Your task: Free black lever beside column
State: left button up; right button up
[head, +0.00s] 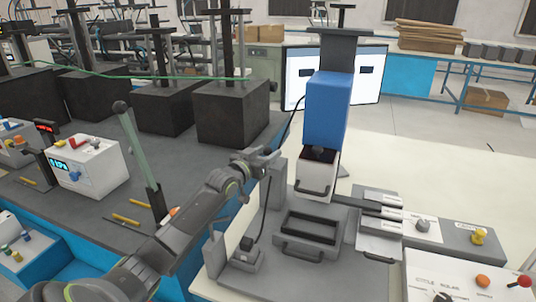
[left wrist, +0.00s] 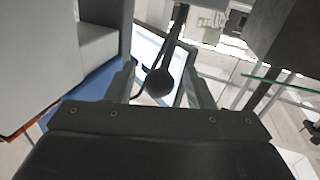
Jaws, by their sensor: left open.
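The black lever with a round knob (left wrist: 160,82) shows in the left wrist view, its shaft running up and slightly right. The knob appears between the two fingers of my left gripper (left wrist: 161,90), with visible gaps on both sides. In the head view, my left gripper (head: 270,156) is left of the blue press head (head: 326,105) on its dark column (head: 338,52). A thin dark line (head: 290,117) runs from the press head down toward the gripper; I cannot tell whether it is the lever. My right gripper is not in view.
A grey fixture with a dark-edged tray (head: 310,228) stands below the press head. A control panel (head: 440,232) with knobs is at right. A monitor (head: 370,75) is behind the press.

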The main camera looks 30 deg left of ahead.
pick_arm(q)
jog(key=shift+w, duration=0.5)
grip_shut()
